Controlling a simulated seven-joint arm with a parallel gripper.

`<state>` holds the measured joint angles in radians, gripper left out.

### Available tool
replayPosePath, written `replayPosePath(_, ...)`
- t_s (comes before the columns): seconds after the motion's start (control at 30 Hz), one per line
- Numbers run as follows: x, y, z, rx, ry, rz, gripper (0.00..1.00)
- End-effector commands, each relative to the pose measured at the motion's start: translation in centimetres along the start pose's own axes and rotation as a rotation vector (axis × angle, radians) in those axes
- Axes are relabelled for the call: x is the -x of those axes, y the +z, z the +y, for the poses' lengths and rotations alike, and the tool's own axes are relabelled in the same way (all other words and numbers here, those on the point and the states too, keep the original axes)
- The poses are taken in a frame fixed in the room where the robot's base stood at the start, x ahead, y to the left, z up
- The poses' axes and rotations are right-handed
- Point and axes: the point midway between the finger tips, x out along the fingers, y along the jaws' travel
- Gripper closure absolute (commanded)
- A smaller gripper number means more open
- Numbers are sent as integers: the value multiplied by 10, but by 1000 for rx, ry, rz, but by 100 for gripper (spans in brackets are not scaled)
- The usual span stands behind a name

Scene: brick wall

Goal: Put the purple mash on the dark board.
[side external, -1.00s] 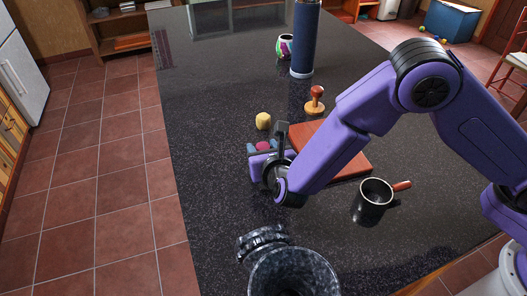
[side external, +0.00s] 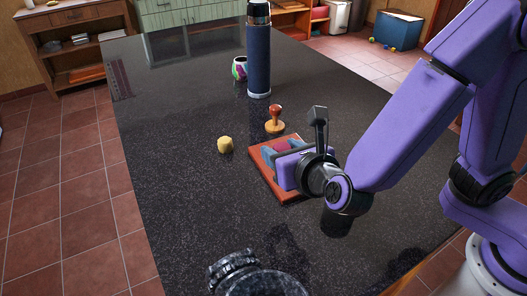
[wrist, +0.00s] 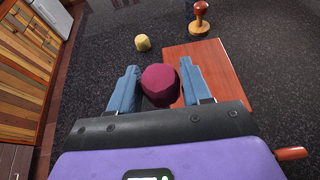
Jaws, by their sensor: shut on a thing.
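The purple mash is a dark maroon, rounded lump (wrist: 160,85) between my blue fingers in the wrist view. It shows as a small patch (side external: 282,145) in the side view. My gripper (side external: 280,151) is shut on it. The board is a flat reddish-brown slab (side external: 293,197), also in the wrist view (wrist: 226,75), partly hidden by my gripper. The mash appears over the board's left part in the wrist view. I cannot tell whether it touches the board.
A yellow lump (side external: 225,145) lies left of the board. A wooden stamp (side external: 275,122) stands behind it. A blue bottle (side external: 259,60) and colourful cup (side external: 239,68) stand farther back. A dark mug (side external: 336,222) is partly hidden by my arm. A dark speckled vessel (side external: 265,284) is in front.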

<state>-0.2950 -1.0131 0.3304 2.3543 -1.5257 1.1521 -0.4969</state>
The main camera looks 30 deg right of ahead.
Motion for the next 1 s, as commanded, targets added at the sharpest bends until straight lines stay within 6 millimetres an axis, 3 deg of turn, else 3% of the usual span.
replayPosePath(0.27,12,4,-25,-11,-20,-2,69)
replayPosePath(0.7,36,10,-116,-55,-124,-1,69)
replayPosePath(1.0,40,9,-138,-61,-153,-1,69)
